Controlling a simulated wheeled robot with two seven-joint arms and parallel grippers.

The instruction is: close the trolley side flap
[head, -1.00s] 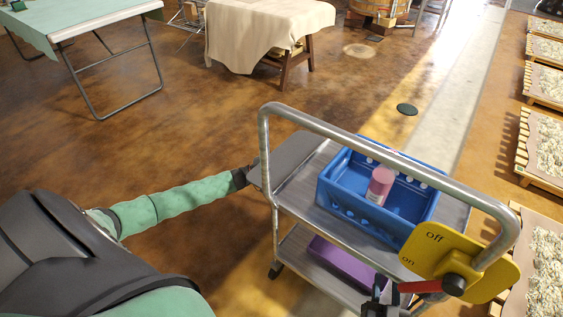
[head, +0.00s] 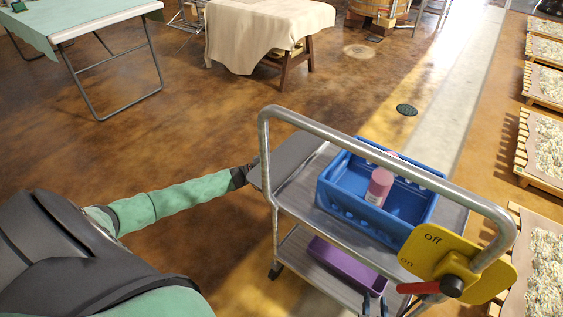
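The trolley (head: 282,232) is a grey metal cart with a tubular handle and two shelves. Its side flap (head: 282,158), a flat grey panel, sticks out to the left of the top shelf at about shelf height. My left arm reaches in from the left. Its dark gripper (head: 243,177) is at the flap's outer left edge; its fingers are not clear, and I cannot tell whether it touches or grips. My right gripper (head: 375,304) shows at the bottom edge, in front of the lower shelf, with two dark fingertips apart and nothing seen between them.
A blue crate (head: 331,192) with a pink bottle (head: 379,187) stands on the top shelf. A purple bin (head: 345,267) is on the lower shelf. A yellow off/on plate (head: 424,249) with a red lever (head: 419,287) is on the handle. Floor left of the trolley is clear.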

